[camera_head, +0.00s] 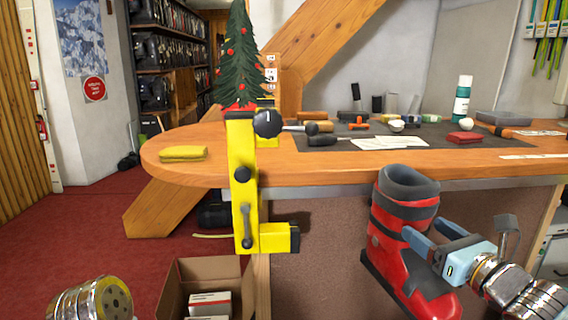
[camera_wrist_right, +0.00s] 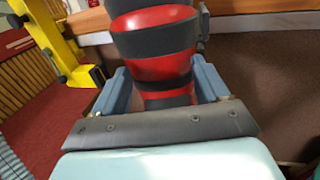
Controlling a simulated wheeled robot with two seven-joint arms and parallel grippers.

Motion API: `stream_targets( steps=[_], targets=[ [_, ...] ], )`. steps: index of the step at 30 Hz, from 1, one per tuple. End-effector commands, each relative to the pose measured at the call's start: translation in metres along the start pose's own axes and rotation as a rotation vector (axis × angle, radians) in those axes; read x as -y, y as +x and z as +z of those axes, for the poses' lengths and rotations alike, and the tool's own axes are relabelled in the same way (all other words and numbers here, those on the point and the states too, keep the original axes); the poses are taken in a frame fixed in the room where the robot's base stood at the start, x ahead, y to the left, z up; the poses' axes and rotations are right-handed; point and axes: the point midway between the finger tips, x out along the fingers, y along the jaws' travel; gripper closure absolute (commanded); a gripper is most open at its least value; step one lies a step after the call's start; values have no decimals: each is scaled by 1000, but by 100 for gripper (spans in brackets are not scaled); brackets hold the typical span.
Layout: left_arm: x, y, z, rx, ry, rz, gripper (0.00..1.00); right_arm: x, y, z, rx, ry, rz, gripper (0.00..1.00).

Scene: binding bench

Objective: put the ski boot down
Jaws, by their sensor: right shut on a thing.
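A red and black ski boot (camera_head: 405,205) is upright in front of the bench at the right, its toe toward the lower right. My right gripper (camera_head: 428,243) is shut on the boot around its ankle. In the right wrist view the boot (camera_wrist_right: 160,50) stands between the two blue fingers of the right gripper (camera_wrist_right: 163,92). The boot's sole is clear of any surface that I can see. My left arm shows only as a metal link at the lower left of the head view; its gripper is not in view.
The wooden bench (camera_head: 340,168) holds a yellow cloth (camera_head: 183,154), a dark mat with tools, a green bottle (camera_head: 462,100) and a red block (camera_head: 464,138). A yellow clamp stand (camera_head: 243,190) is fixed at its front edge. An open cardboard box (camera_head: 172,288) stands below on the floor.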

Motion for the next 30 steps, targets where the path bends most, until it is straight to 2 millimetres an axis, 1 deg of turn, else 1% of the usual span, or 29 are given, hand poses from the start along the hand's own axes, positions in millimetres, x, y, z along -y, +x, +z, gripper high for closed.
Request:
stream_targets(
  steps=[1,2,3,6,12,14,15,17,18,21,27,30],
  targets=[
    [0,0,0,0,0,0,100,-5,4,-31,-9,9,47,100],
    [0,0,0,0,0,0,100,-9,4,-48,-9,11,77,100],
    [0,0,0,0,0,0,100,-14,7,-72,-10,10,120,100],
    [0,0,0,0,0,0,100,-24,11,-119,-6,8,207,100],
    [0,0,0,0,0,0,100,-40,17,-198,2,4,353,100],
    [0,0,0,0,0,0,100,-45,19,-221,4,5,395,100],
    [0,0,0,0,0,0,100,-48,20,-236,5,5,423,100],
    [0,0,0,0,0,0,100,-52,22,-256,9,3,462,100],
    [0,0,0,0,0,0,100,-56,23,-271,10,4,487,100],
    [0,0,0,0,0,0,100,-62,25,-300,14,2,543,100],
    [0,0,0,0,0,0,100,-72,30,-349,18,0,633,100],
    [0,0,0,0,0,0,100,-72,29,-349,18,7,630,100]
  ],
)
